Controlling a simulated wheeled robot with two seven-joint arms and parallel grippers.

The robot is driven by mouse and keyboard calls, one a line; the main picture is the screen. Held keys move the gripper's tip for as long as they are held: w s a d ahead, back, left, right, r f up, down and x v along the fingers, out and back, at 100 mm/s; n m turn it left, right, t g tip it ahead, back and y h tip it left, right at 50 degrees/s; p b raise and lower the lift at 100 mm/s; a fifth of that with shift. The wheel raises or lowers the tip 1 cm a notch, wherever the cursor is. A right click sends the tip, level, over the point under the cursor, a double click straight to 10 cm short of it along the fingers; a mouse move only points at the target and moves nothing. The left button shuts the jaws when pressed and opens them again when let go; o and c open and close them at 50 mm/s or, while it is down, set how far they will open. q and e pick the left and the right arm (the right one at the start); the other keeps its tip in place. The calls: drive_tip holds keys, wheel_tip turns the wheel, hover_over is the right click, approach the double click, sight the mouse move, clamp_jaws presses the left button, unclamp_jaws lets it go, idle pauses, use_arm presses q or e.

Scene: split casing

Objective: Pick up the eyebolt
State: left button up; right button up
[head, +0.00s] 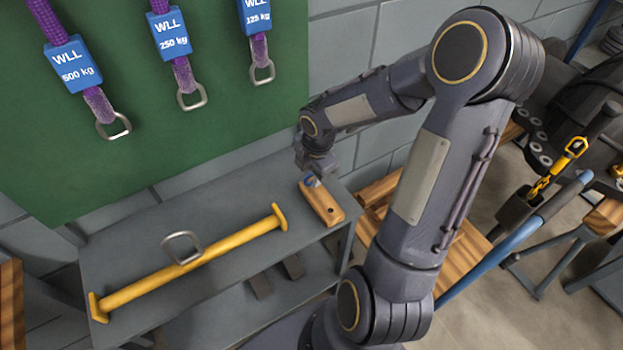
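A wooden block (323,204) lies on the grey bench near its right end, with a dark hole in its near part. A small blue-grey piece (313,181), which looks like the eyebolt, stands at the far end of the block. My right gripper (312,175) points down right over this piece. Its fingers are too small and too hidden to tell whether they are open, or whether they touch the piece. My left gripper is not in view.
A yellow spreader bar (200,262) with a grey shackle (182,247) lies along the bench (130,240). Slings with blue tags (170,35) hang on the green board (130,140) behind. A yellow hook (575,147) and a blue bar (530,225) are at the right.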

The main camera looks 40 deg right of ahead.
drive_tip(key=shift+c, duration=0.5)
clamp_jaws()
drive_tip(key=shift+r, duration=0.15)
